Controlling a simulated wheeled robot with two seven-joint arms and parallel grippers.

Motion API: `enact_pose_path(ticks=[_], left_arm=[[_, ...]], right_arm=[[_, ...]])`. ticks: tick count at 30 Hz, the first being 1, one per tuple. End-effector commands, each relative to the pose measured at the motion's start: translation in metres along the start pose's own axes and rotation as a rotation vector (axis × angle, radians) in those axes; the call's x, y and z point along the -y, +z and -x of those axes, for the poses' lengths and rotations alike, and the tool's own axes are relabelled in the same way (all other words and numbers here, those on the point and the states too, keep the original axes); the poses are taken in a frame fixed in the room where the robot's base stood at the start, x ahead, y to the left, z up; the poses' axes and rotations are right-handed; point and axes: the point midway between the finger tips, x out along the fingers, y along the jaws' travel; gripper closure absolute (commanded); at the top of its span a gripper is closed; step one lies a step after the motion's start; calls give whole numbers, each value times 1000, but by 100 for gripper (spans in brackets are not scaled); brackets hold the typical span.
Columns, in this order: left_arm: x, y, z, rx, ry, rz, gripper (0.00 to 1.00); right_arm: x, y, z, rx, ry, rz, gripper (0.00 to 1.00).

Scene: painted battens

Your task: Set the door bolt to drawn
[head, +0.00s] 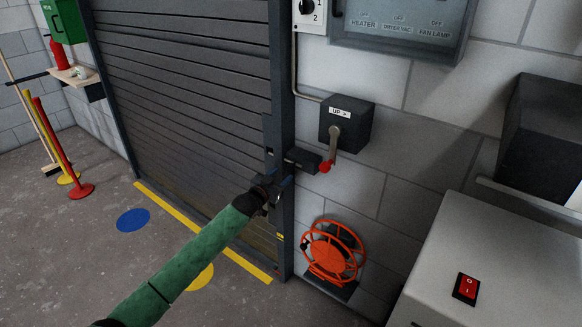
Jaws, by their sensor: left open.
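A grey slatted roller door (190,95) stands at the back left. On the wall beside its right-hand frame sits a dark block (305,160), which looks like part of the door bolt. A dark upright plate (269,135) is on the door's edge beside it. My left gripper (284,182), on the green arm, is open at the door frame, just below and left of the block. It hides part of the hardware there. I cannot tell whether it touches the bolt or how the bolt is set. My right gripper is not in view.
A dark crank box (347,122) marked "UP >" has a handle with a red knob (325,168) close to the block's right. An orange reel (333,250) is below. A pale cabinet (490,250) with a red switch (467,288) fills the right front. Left floor is mostly clear.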

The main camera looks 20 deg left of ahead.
Motion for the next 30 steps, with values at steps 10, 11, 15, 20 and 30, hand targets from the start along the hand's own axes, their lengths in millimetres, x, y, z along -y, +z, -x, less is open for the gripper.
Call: enact_pose_path(ticks=[10, 11, 15, 20, 30], left_arm=[[0, -1, -45, 3, -1, 0, 54], [1, -2, -48, 2, -1, 0, 54], [1, -1, -63, 2, -1, -1, 54], [0, 0, -72, 3, -1, 0, 54], [0, 1, -74, 3, -1, -1, 58]], right_arm=[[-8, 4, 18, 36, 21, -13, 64], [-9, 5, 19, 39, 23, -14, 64], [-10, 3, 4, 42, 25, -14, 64], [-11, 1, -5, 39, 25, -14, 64], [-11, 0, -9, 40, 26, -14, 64]])
